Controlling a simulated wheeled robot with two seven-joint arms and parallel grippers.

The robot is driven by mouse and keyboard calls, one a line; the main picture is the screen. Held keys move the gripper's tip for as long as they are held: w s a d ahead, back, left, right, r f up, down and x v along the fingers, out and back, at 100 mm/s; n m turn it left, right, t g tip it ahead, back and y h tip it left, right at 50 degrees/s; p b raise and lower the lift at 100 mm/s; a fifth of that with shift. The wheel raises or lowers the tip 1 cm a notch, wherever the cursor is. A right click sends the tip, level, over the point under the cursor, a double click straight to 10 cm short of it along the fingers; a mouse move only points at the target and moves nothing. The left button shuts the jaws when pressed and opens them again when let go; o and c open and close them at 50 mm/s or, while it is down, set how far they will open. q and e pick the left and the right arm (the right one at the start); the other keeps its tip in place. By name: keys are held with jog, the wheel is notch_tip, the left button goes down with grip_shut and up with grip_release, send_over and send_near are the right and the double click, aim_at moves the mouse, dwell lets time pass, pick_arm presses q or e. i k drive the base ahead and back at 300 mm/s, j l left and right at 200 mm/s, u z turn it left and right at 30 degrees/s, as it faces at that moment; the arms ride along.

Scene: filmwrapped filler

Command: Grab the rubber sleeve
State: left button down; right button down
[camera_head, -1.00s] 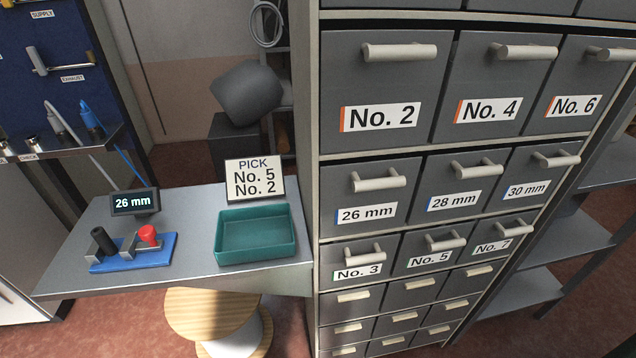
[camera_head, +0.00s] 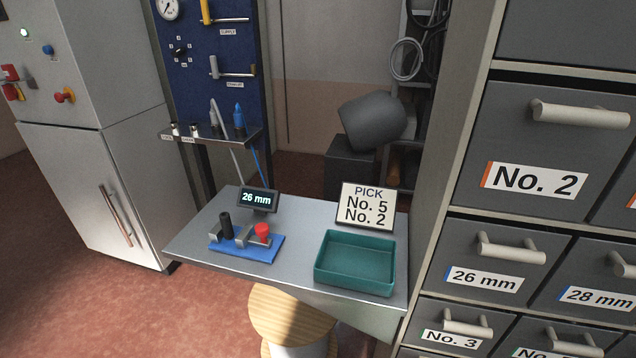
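No thing is clearly recognisable as the rubber sleeve. A blue fixture (camera_head: 262,249) on the grey table holds an upright black cylinder (camera_head: 226,225) and a red knob (camera_head: 262,232); I cannot tell whether the black cylinder is a sleeve. A small display (camera_head: 258,199) behind it reads 26 mm. A sign (camera_head: 367,207) reads PICK No. 5, No. 2. A green tray (camera_head: 355,263) in front of the sign looks empty. The drawers No. 2 (camera_head: 549,145), 26 mm (camera_head: 490,262) and No. 3 (camera_head: 452,327) are shut, their contents hidden. Neither gripper is in view.
The drawer cabinet (camera_head: 452,140) stands right of the table (camera_head: 200,247). A wooden-topped spool (camera_head: 287,316) is under the table's front edge. A pale cabinet (camera_head: 105,190) and a blue tool panel (camera_head: 215,75) stand behind at left. Open red floor (camera_head: 100,310) lies at front left.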

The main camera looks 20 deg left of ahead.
aim_at(225, 220)
jog(key=u, duration=1.25)
